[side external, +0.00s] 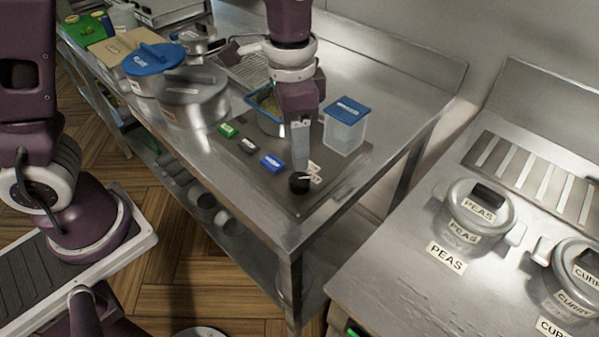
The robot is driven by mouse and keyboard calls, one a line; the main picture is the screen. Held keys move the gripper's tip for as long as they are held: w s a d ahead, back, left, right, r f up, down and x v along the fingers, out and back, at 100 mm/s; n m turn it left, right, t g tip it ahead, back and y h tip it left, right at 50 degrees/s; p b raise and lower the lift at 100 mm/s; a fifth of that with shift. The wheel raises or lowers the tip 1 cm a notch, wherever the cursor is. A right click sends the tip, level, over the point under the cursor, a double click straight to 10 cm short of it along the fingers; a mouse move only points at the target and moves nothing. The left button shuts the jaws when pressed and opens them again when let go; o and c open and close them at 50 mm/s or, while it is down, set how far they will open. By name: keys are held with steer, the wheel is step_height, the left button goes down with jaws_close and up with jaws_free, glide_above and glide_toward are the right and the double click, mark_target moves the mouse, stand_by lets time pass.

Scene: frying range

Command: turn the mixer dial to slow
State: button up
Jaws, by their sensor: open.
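The mixer dial (299,183) is a small black knob with a pale mark, near the front right corner of the steel table. Small white labels (315,174) stand beside it; their words are too small to read. My gripper (300,163) points down just above and behind the dial. Its grey fingers look apart from the knob, though the gap is hard to judge from this side. My gripper is open and holds nothing I can see.
Green (228,130), black (248,145) and blue (272,163) blocks lie left of the dial. A blue-rimmed container (266,112) and a blue-lidded clear tub (346,126) flank my gripper. Lidded pots (193,97) stand left. The table's right front is clear.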

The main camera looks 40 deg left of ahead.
mark_target(300, 178)
steer(key=f, duration=0.8)
steer(key=shift+w+d+f, duration=0.25)
steer(key=shift+w, duration=0.05)
jaws_close()
